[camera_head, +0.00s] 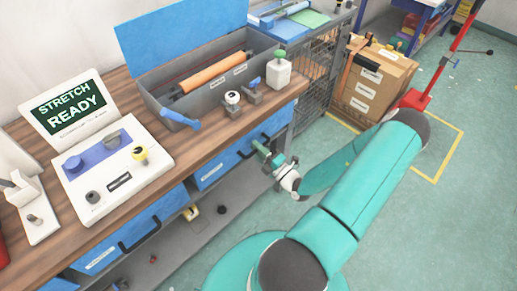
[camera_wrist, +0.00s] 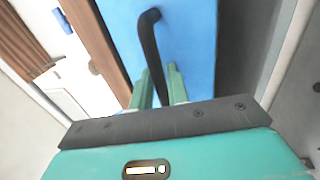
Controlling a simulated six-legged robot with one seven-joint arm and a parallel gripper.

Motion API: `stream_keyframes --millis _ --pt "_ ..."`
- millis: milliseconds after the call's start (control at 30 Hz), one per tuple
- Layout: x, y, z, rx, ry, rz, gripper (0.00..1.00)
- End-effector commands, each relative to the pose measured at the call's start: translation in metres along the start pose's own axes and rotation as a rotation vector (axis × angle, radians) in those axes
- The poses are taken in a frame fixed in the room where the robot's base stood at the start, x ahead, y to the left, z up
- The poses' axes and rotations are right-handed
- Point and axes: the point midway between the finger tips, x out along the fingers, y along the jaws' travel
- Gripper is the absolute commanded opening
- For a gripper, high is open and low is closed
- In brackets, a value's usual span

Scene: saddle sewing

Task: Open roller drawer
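A blue drawer front (camera_head: 215,170) with a white label sits under the right part of the wooden bench; the label is too small to read. In the wrist view the blue drawer front (camera_wrist: 190,40) fills the upper middle, and its black bar handle (camera_wrist: 149,40) runs down toward my fingers. My gripper (camera_wrist: 160,85) has its two green fingers apart, with the lower part of the handle between them. I cannot tell whether they touch it. In the head view my gripper (camera_head: 262,150) is at this drawer's front, which looks closed.
Another blue drawer (camera_head: 150,222) with a black handle is to the left. On the wooden bench (camera_head: 190,150) stand a "STRETCH READY" console (camera_head: 110,170), a grey open box (camera_head: 205,95) with an orange roller (camera_head: 217,72), and a white bottle (camera_head: 279,70). A lower shelf (camera_head: 215,225) lies beneath.

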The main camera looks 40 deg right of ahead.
Motion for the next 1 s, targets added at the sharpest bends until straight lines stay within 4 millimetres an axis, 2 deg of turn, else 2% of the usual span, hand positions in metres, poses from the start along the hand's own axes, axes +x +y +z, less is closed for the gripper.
stream_keyframes --millis 33,67,100,367,567,767,1000 --pt "0.000 0.000 0.000 0.000 0.000 0.000 0.06" --pt "0.000 0.000 0.000 0.000 0.000 0.000 0.00" --pt "0.000 0.000 0.000 0.000 0.000 0.000 0.00" --pt "-0.002 0.000 0.000 0.000 0.000 0.000 0.00" --pt "-0.018 0.003 0.000 0.001 0.000 -0.002 0.00" --pt "-0.054 0.010 0.000 0.000 -0.002 -0.003 0.00" --pt "-0.112 0.022 0.000 0.000 0.000 -0.004 0.00"
